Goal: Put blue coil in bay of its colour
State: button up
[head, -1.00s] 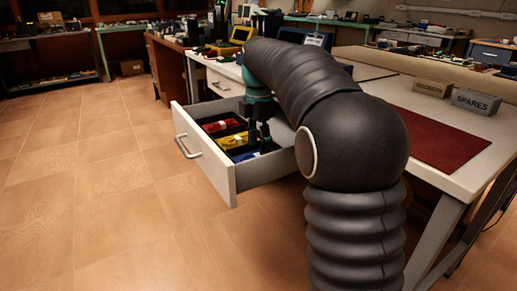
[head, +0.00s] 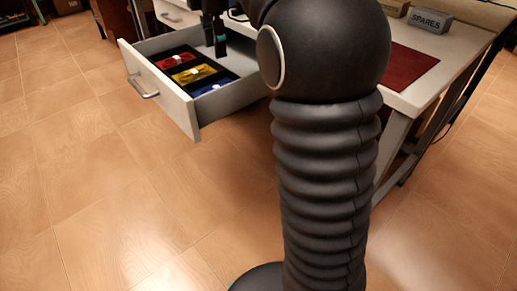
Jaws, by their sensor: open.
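The blue coil (head: 213,87), with a pale band on it, lies in the nearest bay of the open drawer (head: 161,98). A yellow coil (head: 194,73) lies in the middle bay and a red coil (head: 172,61) in the far left bay. My gripper (head: 215,50) is open, fingers pointing down, above the right part of the drawer. It is apart from the blue coil, and nothing shows between its fingers. My arm hides part of the drawer's right side.
The white table carries a dark red mat (head: 411,67) and a grey SPARES block (head: 429,19); another block stands beside it. The drawer sticks out with a metal handle (head: 143,88). The tiled floor in front is clear.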

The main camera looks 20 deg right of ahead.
jog(key=s+f+m+t, duration=0.1)
jog(key=s+f+m, duration=0.4)
jog(key=s, duration=0.4)
jog(key=s+f+m+t, duration=0.2)
jog(key=s+f+m, duration=0.3)
jog(key=s+m, duration=0.3)
jog(key=s+f+m+t, duration=0.2)
jog(key=s+f+m, duration=0.3)
jog(key=s, duration=0.5)
jog(key=shift+s+m, duration=0.3)
jog(key=shift+m, duration=0.4)
